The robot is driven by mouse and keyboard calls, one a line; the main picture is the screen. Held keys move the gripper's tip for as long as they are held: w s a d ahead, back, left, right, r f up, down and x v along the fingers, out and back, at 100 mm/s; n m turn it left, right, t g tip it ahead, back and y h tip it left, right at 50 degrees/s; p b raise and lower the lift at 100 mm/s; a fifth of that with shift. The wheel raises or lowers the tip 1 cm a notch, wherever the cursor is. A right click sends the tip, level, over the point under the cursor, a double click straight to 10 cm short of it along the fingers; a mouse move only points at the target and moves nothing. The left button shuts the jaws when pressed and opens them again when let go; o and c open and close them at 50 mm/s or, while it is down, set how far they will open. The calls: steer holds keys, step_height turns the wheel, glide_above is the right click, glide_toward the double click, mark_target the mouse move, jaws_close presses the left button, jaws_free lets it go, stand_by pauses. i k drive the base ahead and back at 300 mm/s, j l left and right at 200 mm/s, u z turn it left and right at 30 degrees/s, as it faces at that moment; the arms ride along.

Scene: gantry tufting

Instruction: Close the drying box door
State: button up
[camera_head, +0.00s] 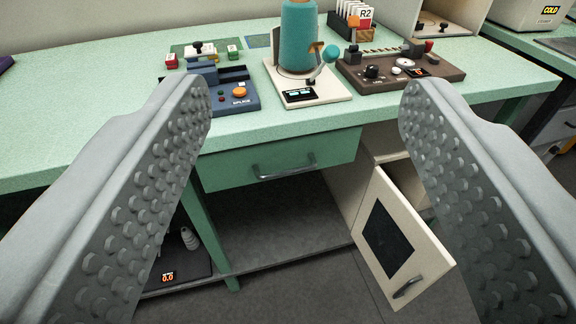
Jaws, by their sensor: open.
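The drying box door (393,240) is a cream panel with a dark window (387,240) and a dark bar handle (407,288) near its lower right corner. It stands swung open below the green bench, at the right of centre. The cream drying box (348,183) is behind it, under the bench, with part of its inside showing. My gripper (305,105) is open and empty, with one studded grey finger at each side of the picture. The right finger is near the door in the picture and does not visibly touch it.
The green bench top (100,110) holds a teal cone on a white device (328,93), a blue splice device (228,95) and a brown device (400,68). A green drawer (280,162) with a bar handle sits under the bench edge. A scale (180,270) stands low left.

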mark_target(404, 256)
steer(key=j+z, duration=0.2)
steer(key=z, duration=0.25)
steer(key=k+j+z, duration=0.15)
steer(key=z, duration=0.3)
